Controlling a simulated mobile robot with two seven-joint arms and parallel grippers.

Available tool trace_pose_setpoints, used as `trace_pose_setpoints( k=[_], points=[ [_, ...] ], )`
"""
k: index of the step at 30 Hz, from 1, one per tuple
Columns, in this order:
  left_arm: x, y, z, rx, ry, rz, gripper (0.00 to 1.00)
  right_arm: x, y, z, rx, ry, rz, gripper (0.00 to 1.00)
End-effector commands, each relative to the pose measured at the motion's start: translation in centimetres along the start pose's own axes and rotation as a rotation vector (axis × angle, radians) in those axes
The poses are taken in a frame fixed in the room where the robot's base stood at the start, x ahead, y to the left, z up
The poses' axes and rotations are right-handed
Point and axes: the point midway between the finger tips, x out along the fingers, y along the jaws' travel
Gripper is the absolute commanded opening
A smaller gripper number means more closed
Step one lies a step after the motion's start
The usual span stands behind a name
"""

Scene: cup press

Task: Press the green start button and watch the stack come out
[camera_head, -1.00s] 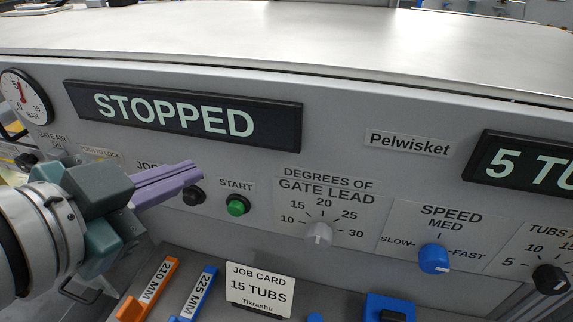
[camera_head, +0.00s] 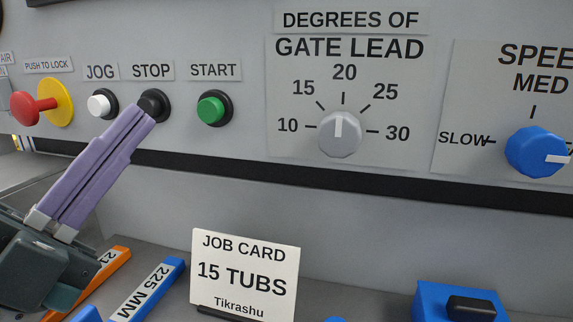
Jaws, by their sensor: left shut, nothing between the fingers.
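The green start button (camera_head: 212,109) sits in a black ring on the grey panel under the START label. My left gripper (camera_head: 143,112) is shut and empty, its purple fingers pointing up and to the right. Its fingertips overlap the lower part of the black stop button (camera_head: 154,102), left of the start button; I cannot tell whether they touch it. The white jog button (camera_head: 99,104) is further left. My right gripper is not in view. The display and any stack are out of view.
A red knob (camera_head: 28,107) on a yellow disc is at the left. The grey gate lead dial (camera_head: 340,134) points to 20, and the blue speed knob (camera_head: 536,152) points right. Below stand a job card (camera_head: 245,273) reading 15 tubs, a blue 225 mm piece (camera_head: 148,290) and a blue block (camera_head: 458,300).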

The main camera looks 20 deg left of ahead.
Motion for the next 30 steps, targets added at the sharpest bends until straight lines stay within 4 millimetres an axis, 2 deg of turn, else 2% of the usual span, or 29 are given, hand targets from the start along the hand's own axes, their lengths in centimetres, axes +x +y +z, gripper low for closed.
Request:
trace_pose_setpoints(
  k=[1,3,17,23,30],
  points=[
    [-1.0,0.8,0.2,0.017,0.016,-0.019,0.0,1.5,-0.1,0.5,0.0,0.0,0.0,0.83],
    [-1.4,0.8,0.1,0.032,0.032,-0.041,0.0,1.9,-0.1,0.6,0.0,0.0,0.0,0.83],
    [-1.5,0.5,-0.1,0.045,0.047,-0.061,0.0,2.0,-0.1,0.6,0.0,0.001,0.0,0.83],
    [-0.7,1.2,0.6,0.045,0.048,-0.062,0.0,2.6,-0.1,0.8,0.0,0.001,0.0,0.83],
    [1.8,2.8,2.3,0.045,0.048,-0.062,0.0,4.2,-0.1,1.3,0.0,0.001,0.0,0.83]
  ],
)
